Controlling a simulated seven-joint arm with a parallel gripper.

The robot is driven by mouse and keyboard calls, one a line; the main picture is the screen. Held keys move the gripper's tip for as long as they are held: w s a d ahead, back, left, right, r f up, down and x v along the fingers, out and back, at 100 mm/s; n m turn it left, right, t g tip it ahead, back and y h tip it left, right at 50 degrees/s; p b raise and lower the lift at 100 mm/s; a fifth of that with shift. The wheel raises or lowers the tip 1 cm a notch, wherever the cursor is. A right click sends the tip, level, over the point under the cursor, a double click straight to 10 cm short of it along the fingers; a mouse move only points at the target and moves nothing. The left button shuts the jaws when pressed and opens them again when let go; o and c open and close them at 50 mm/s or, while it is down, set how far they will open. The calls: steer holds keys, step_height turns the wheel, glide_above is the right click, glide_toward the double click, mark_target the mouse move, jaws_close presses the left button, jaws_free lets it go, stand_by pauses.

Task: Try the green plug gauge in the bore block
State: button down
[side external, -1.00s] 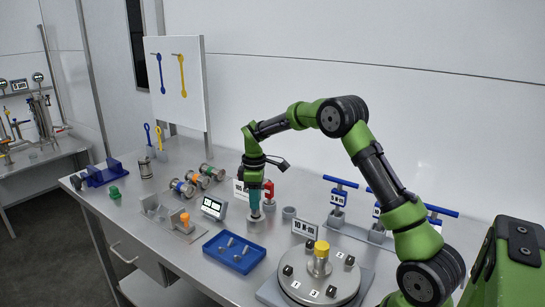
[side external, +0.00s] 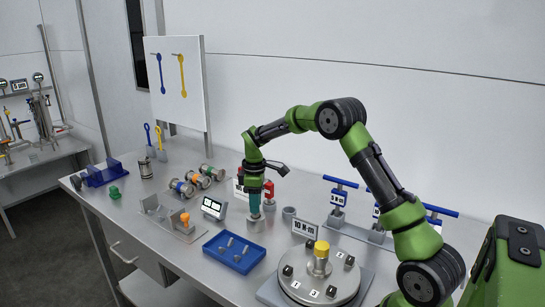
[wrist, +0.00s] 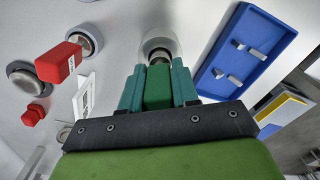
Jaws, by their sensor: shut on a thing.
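My gripper (side external: 254,208) points straight down, its teal fingers shut on the green plug gauge. The green handle (wrist: 158,88) shows between the fingers in the wrist view. A short metal pin (wrist: 159,57) extends from its far end toward the grey round bore block (wrist: 165,37). In the side view the bore block (side external: 254,224) stands directly below the fingers. The pin lines up roughly with the block's middle. I cannot tell how far, if at all, the pin is inside the bore.
A red-handled gauge (wrist: 58,63) and an empty grey ring (side external: 289,212) stand close by. A blue tray (side external: 233,264) with small metal pins lies in front. A digital readout (side external: 214,207) stands to the left, and a round turntable (side external: 321,290) to the right.

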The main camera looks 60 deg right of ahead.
steer(key=shift+f, duration=1.2)
stand_by(0.4)
steer(key=c, duration=0.8)
jaws_free()
steer(key=shift+o, duration=0.2)
step_height(320, 180, up, 16)
steer(key=s+a+r+m+t+y, duration=0.1)
steer(key=s+a+r+m+t, duration=0.1)
steer(key=s+a+m, duration=0.3)
steer(key=s+a+r+m+t+y, duration=0.1)
steer(key=s+a+m+t, duration=0.4)
steer(key=s+a, duration=0.9)
steer(key=s+r, duration=0.1)
steer(key=s, duration=0.5)
steer(key=shift+s+a, duration=0.15)
steer(key=shift+s, duration=0.05)
